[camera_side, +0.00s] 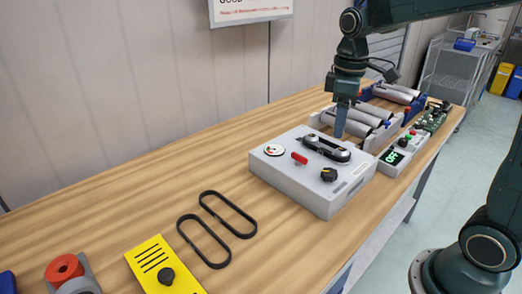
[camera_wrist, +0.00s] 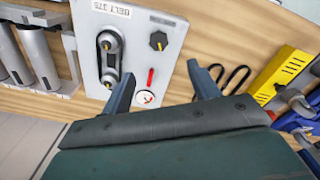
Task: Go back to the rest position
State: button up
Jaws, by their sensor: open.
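My gripper (camera_side: 341,122) points down above the back part of a grey control box (camera_side: 318,205) in the side view. In the wrist view my gripper (camera_wrist: 160,88) shows two fingers spread apart with nothing between them. The box (camera_wrist: 165,22) carries a black belt on two pulleys (camera_wrist: 110,56), a red lever (camera_wrist: 150,77), a black knob (camera_wrist: 158,41) and a round white gauge (camera_wrist: 145,97). In the side view the fingertips seem close above the belt, but I cannot tell the gap.
Two loose black belts (camera_side: 203,240) lie on the wooden table (camera_side: 130,195). Roller racks (camera_side: 350,128), an OFF-display box (camera_side: 402,152) and a circuit board (camera_side: 433,117) stand behind the control box.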

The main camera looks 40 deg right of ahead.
jog(key=s+a+r+m+t, duration=0.1)
jog(key=s+a+m+t, duration=0.1)
jog(key=s, duration=0.6)
jog(key=s+a+r+m+t, duration=0.1)
jog(key=s+a+m+t, duration=0.2)
jog(key=s, duration=0.5)
jog(key=shift+s+a, duration=0.3)
jog(key=shift+a, duration=0.05)
dwell(1.3)
